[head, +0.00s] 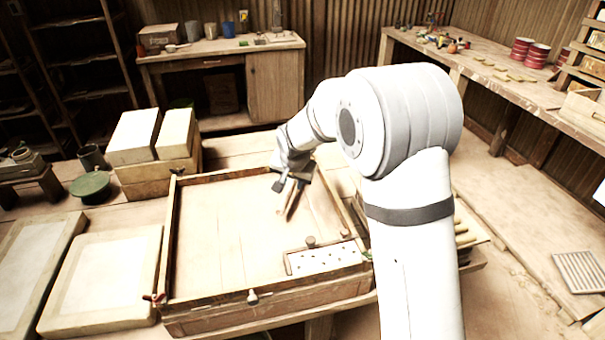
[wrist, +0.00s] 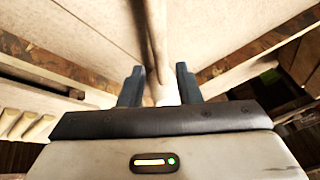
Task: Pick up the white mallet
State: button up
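The white mallet (wrist: 156,45) shows in the wrist view as a slim pale brown handle with a white part low between my fingers. In the head view its brown length (head: 291,203) shows just below my gripper (head: 290,183), over the wooden frame. My gripper (wrist: 159,75) has its two dark fingers apart, one on each side of the mallet. A gap shows beside the handle at the fingertips. The mallet's lower white part is cut off by the gripper body, and I cannot tell if it touches the right finger.
A large wooden frame (head: 168,235) with a pale bed lies under my gripper, with a perforated white plate (head: 322,258) at its near right corner. Pale slabs (head: 100,283) lie to its left, and stacked blocks (head: 135,135) stand behind. Workbenches line the walls.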

aim_at(291, 187)
jog(key=shift+p+x, duration=0.45)
jog(key=shift+x, duration=2.7)
jog(key=shift+a, duration=0.1)
jog(key=shift+c, duration=0.5)
grip_shut()
